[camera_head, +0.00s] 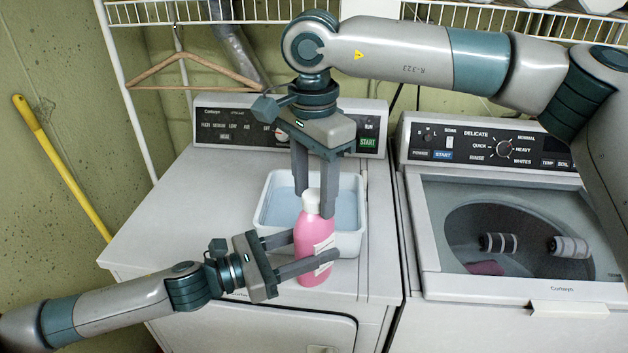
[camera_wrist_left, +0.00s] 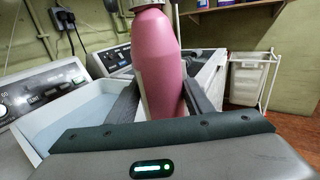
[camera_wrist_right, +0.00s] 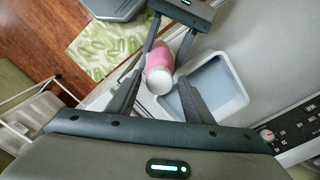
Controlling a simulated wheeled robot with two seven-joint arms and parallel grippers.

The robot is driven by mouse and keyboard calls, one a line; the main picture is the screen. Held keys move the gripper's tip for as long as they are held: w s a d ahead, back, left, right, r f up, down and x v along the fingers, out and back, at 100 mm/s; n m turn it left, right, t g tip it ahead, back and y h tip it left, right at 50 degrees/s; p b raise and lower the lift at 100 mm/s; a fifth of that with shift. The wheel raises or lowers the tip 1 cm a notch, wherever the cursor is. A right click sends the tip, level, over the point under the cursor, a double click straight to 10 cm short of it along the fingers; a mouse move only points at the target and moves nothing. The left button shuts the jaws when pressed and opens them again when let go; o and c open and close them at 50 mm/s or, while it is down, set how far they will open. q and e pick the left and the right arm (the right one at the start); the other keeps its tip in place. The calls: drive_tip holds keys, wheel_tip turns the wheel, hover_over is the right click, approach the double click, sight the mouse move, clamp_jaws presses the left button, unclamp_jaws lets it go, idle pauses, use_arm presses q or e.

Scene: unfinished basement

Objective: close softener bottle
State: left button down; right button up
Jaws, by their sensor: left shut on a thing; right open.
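A pink softener bottle (camera_head: 309,236) with a white cap (camera_head: 311,197) stands upright at the front of the left machine's top. My left gripper (camera_head: 316,248) is shut on the bottle's body from the left. The pink body also fills the middle of the left wrist view (camera_wrist_left: 158,65). My right gripper (camera_head: 313,204) points down from above and is open, with its fingers on either side of the cap, apart from it. In the right wrist view the white cap (camera_wrist_right: 159,80) shows between the open fingers. I cannot tell how tightly the cap sits.
A white tub (camera_head: 268,203) with a pale blue inside stands right behind the bottle. A washer (camera_head: 410,230) with an open tub holding rolled cloths is at the right. A wooden hanger (camera_head: 190,72) hangs from a wire shelf (camera_head: 180,12). The left part of the machine top is clear.

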drive_tip(key=c, duration=1.1)
drive_tip(key=m, duration=0.5)
drive_tip(key=o, duration=1.2)
drive_tip(key=shift+o, duration=0.2)
wheel_tip(320, 180, up, 12)
